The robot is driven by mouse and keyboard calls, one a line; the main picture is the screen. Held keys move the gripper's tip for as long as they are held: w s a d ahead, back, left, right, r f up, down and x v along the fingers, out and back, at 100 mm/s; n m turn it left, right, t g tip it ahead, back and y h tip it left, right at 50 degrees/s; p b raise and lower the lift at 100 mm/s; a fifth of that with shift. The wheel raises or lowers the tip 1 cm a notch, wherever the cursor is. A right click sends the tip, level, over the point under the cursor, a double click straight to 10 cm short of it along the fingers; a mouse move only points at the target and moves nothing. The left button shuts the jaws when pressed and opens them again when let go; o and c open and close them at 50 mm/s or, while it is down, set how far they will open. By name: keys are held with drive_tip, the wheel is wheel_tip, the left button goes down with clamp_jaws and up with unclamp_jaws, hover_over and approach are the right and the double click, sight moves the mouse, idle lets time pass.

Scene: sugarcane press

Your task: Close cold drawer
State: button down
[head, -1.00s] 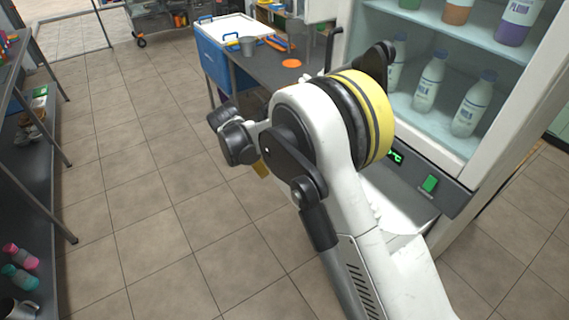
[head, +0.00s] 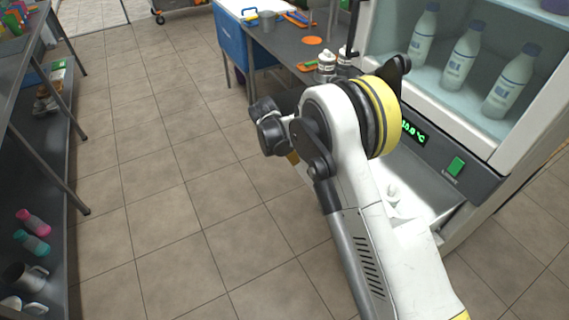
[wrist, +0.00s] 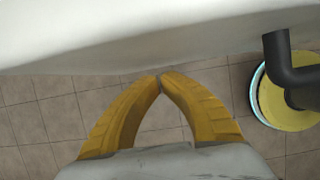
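The cold drawer (head: 432,192) is at the base of the white fridge cabinet, below the control panel. It stands open at least partly, with its bright white inside showing behind my arm. Its front is mostly hidden by my arm in the head view. In the wrist view a smooth white surface (wrist: 120,32), likely the drawer front, fills the top. My gripper (wrist: 160,82) has yellow fingers with their tips together and nothing between them. The tips are close below the white surface's edge; I cannot tell if they touch. In the head view only a bit of yellow finger (head: 292,157) shows.
The fridge (head: 505,140) holds white bottles (head: 462,55) above a panel with a green display and button. A grey table (head: 285,45) with a blue cooler stands behind. A metal shelf (head: 45,150) is at left. The tiled floor between is clear.

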drive_tip(key=shift+w+d, duration=0.2)
drive_tip(key=shift+d, duration=0.05)
drive_tip(key=w+d, duration=0.3)
drive_tip(key=d, duration=0.2)
drive_tip(key=w+d, duration=0.4)
drive_tip(key=d, duration=0.2)
drive_tip(key=w+d, duration=0.4)
drive_tip(key=d, duration=0.1)
drive_tip(key=shift+d, duration=0.2)
drive_tip(key=shift+a, duration=0.1)
